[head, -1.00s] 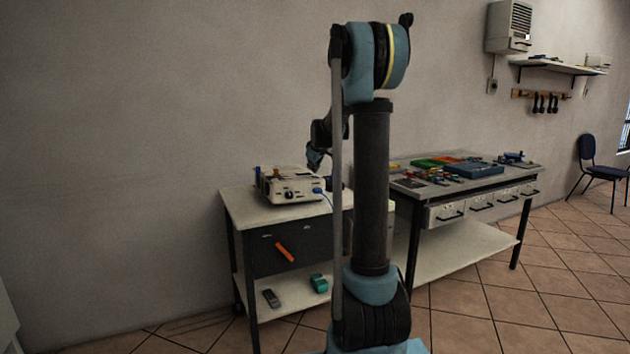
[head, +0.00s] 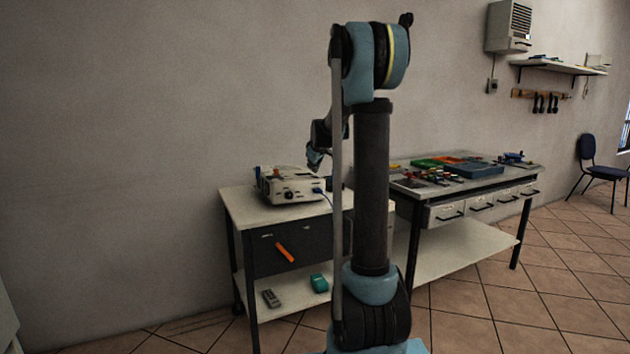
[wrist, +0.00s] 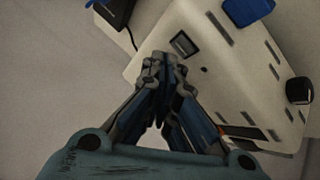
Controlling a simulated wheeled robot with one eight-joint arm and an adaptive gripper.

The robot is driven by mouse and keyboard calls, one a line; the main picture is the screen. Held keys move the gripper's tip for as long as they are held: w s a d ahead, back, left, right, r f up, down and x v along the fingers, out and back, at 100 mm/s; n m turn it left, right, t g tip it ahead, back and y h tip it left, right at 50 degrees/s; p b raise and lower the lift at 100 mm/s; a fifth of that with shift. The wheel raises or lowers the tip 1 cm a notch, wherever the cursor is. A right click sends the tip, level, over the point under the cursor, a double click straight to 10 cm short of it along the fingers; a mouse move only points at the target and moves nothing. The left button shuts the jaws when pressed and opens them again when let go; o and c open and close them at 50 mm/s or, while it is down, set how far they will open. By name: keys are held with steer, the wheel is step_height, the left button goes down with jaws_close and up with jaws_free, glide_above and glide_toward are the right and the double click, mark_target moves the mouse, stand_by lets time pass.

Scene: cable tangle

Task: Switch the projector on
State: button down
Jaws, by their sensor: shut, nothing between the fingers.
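The projector (head: 291,187), a white box with a dark round part on its front, stands on top of the left cart. A blue cable (head: 326,195) comes from its right side. In the wrist view the projector's white casing (wrist: 225,75) shows a small dark rectangular switch-like part (wrist: 183,43), slots and a black round part (wrist: 299,90). My gripper (wrist: 164,62) is shut and empty, its tips just below the dark rectangle in the picture; I cannot tell whether they touch the casing. In the head view my gripper (head: 315,160) is above the projector's right end, partly hidden by my arm.
A workbench (head: 408,185) with several trays and tools stands to the right.

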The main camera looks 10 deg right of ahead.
steer(key=shift+f, duration=0.15)
steer(key=shift+s+f, duration=0.1)
steer(key=shift+f, duration=0.1)
steer(key=shift+f, duration=0.35)
stand_by(1.0)
steer(key=shift+r, duration=0.75)
steer(key=shift+d+r, duration=0.2)
steer(key=shift+r, duration=2.3)
